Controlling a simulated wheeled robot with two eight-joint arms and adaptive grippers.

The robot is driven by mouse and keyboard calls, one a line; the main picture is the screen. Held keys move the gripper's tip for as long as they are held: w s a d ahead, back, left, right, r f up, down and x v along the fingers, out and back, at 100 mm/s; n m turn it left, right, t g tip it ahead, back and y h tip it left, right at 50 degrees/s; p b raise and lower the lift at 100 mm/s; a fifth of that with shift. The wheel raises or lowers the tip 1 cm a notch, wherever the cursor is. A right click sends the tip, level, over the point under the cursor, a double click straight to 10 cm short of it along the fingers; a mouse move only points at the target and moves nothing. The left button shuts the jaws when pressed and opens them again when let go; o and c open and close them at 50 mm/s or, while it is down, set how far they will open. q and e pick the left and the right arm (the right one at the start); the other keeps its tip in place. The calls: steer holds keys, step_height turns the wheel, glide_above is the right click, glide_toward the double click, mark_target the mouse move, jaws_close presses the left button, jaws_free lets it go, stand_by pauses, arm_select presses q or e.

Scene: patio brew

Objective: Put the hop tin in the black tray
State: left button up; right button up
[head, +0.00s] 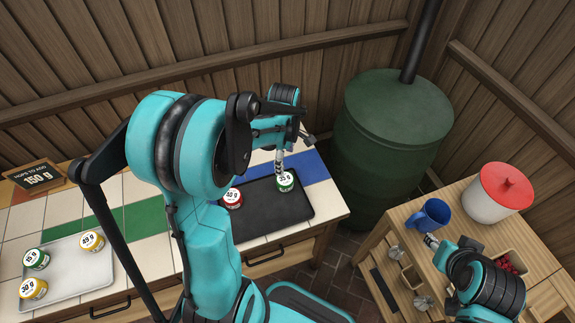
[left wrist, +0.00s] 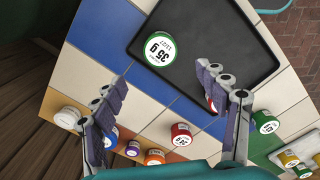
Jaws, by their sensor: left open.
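The black tray (head: 262,222) lies on the tiled counter and shows in the left wrist view (left wrist: 225,30). A green-banded 35 g hop tin (head: 286,181) stands upright in it, and its lid faces the left wrist view (left wrist: 160,49). A red tin (head: 232,197) stands at the tray's left part, mostly hidden behind a finger in the left wrist view. My left gripper (head: 280,160) is open and empty above the 35 g tin, its fingers (left wrist: 162,75) apart. My right gripper (head: 432,241) is beside the blue mug; its jaws are unclear.
A white tray (head: 70,263) at left holds a green 15 g tin (head: 36,259) and yellow tins (head: 92,241). A sign (head: 36,177) reads 150 g. The left wrist view shows several more tins, one red (left wrist: 181,134). A blue mug (head: 430,215) and white pot (head: 495,200) stand right.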

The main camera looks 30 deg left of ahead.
arm_select(q)
steer(key=s+d+r+m+t, duration=0.7)
steer(key=s+d+r+m, duration=0.3)
steer(key=m, duration=1)
steer(key=shift+s+d+r, duration=0.25)
steer(key=shift+s+r, duration=0.25)
steer(key=shift+r, duration=0.15)
